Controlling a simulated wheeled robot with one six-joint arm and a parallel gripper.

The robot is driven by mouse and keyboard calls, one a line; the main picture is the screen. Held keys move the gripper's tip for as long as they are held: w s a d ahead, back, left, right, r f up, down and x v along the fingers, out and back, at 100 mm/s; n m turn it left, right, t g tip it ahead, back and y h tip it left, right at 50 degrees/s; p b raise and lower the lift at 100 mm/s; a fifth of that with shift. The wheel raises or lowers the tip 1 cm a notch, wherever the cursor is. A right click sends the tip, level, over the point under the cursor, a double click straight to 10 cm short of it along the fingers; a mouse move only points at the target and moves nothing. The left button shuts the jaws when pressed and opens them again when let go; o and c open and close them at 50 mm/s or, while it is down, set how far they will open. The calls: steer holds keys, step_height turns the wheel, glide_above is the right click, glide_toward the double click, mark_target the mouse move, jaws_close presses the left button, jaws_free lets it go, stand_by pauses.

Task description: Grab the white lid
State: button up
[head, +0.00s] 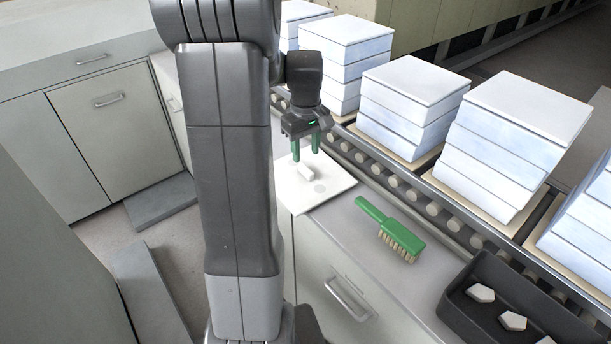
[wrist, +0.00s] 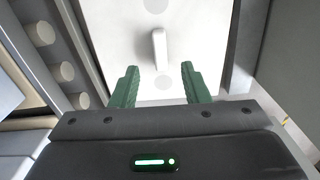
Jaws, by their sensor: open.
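The white lid (head: 323,189) is a flat square plate with a raised white bar handle (head: 307,172) in its middle. It lies on the grey counter beside the roller conveyor. In the wrist view the lid (wrist: 203,40) fills the upper middle, and its handle (wrist: 159,49) stands upright in the picture. My gripper (head: 305,158) points down over the lid, close to the handle. Its two green fingers are open and apart, with nothing between them. In the wrist view the gripper (wrist: 159,78) has the handle just ahead of the gap between its fingertips. My arm hides part of the lid's left side.
A green brush (head: 391,230) lies on the counter right of the lid. A dark tray (head: 470,311) with several white pieces is at the lower right. Stacks of white boxes (head: 415,95) stand along the roller conveyor (head: 392,183) behind. Drawers (head: 348,298) are below the counter.

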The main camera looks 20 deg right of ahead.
mark_target(306, 168)
steer(key=shift+s+f, duration=0.15)
steer(key=shift+f, duration=2.6)
jaws_close()
